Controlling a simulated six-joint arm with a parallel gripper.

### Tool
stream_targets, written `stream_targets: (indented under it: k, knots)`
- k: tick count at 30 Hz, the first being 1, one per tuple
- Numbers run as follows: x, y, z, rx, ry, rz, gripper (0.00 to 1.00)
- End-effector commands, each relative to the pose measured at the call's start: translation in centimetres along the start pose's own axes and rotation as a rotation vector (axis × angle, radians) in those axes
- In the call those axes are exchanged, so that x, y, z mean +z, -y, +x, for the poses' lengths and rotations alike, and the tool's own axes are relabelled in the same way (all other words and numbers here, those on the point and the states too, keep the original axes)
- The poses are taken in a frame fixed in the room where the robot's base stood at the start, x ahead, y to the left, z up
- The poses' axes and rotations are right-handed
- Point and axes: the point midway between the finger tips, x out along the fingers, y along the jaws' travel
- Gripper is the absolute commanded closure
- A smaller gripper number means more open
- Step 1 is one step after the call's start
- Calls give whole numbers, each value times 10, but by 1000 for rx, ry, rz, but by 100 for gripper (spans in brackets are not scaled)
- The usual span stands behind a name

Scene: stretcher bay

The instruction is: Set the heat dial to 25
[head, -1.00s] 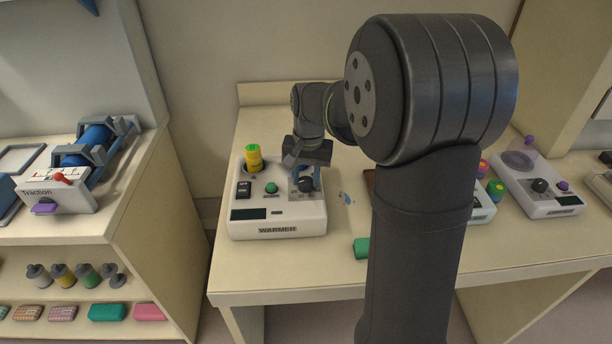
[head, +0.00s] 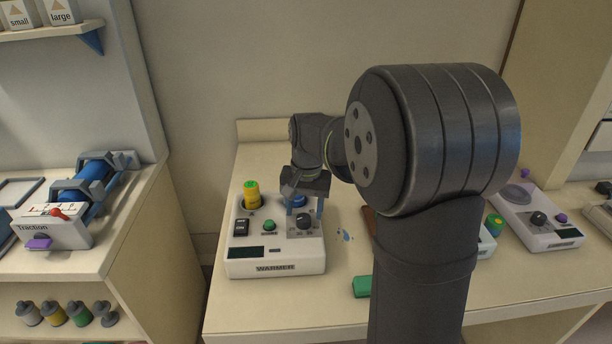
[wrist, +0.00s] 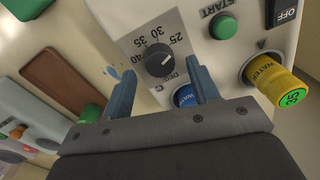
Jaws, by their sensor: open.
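The warmer (head: 275,259) is a white box on the bench. Its heat dial (head: 304,221) is a dark round knob near the box's right side. In the wrist view the dial (wrist: 158,60) shows beside a DEG C scale marked 25, 30, 35 and 40; I cannot tell surely which number its pale mark meets. My gripper (head: 304,208) is open just above and behind the dial. In the wrist view the gripper (wrist: 160,72) has its two blue fingers apart, one towards each side of the dial, with nothing between them gripped.
On the warmer are a green start button (wrist: 223,26), an OFF switch (wrist: 283,11), a blue water cap (wrist: 186,96) and a yellow water bottle (wrist: 273,83). A brown tray (wrist: 55,77) and a green block (head: 362,287) lie nearby. A further device (head: 540,225) stands at right.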

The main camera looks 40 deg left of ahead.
Motion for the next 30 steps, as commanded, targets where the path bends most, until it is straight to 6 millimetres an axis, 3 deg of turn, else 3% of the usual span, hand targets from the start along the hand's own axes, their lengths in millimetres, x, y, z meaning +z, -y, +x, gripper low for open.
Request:
stream_targets:
  k: [9, 16, 21, 30]
  knots:
    - [-1, 0, -78, -2, -6, 0, 45]
    - [0, 0, -128, -2, -5, 1, 45]
    - [0, 0, -148, -1, -2, 1, 45]
    - [0, 0, -156, 0, -1, 1, 45]
